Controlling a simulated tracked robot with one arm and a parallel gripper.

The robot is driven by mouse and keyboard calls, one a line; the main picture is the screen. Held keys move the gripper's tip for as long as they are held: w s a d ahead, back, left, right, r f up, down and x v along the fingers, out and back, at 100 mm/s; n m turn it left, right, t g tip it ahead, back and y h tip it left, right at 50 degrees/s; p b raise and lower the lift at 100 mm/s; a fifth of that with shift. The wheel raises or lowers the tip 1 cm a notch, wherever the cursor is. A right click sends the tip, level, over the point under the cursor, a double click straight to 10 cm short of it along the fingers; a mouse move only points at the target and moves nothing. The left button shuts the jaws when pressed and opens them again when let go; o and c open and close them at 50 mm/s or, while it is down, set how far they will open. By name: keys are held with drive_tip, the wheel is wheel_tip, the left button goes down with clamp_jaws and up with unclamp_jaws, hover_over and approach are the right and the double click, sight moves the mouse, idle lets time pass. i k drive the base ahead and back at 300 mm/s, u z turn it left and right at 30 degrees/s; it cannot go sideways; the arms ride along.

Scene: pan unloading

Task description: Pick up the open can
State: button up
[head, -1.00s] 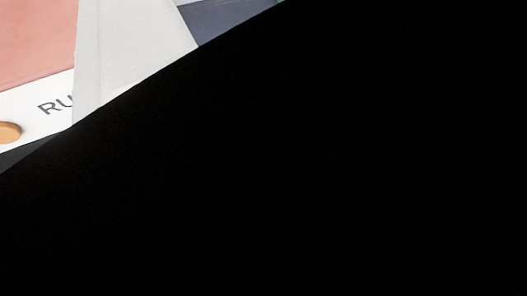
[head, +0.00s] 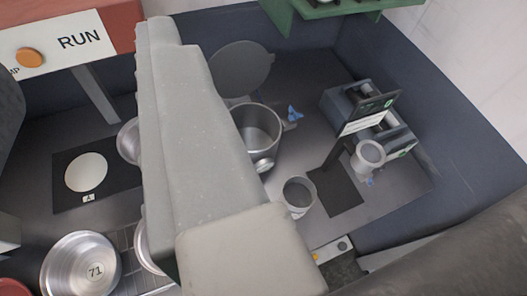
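An open can (head: 299,197), grey and upright with a dark inside, stands on the dark floor right of centre, at the left edge of a black mat. A second small grey cup-like can (head: 368,157) sits at the front of a grey machine to the right; I cannot tell which one the task means. A large pale link of my arm crosses the middle and hides what lies behind it. My gripper does not show, so its distance to the cans cannot be told.
A metal pot (head: 264,122) with a raised round lid (head: 242,70) stands behind the can. A grey machine (head: 345,101) with a sign stands at right. Metal pans (head: 65,265) lie lower left, below a RUN panel (head: 60,48). The black mat (head: 338,190) looks bare in front.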

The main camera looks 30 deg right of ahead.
sight(299, 193)
drive_tip(key=z, duration=0.05)
drive_tip(key=k, duration=1.65)
drive_tip(key=z, duration=0.4)
drive_tip(key=i, duration=1)
drive_tip(key=u, duration=0.05)
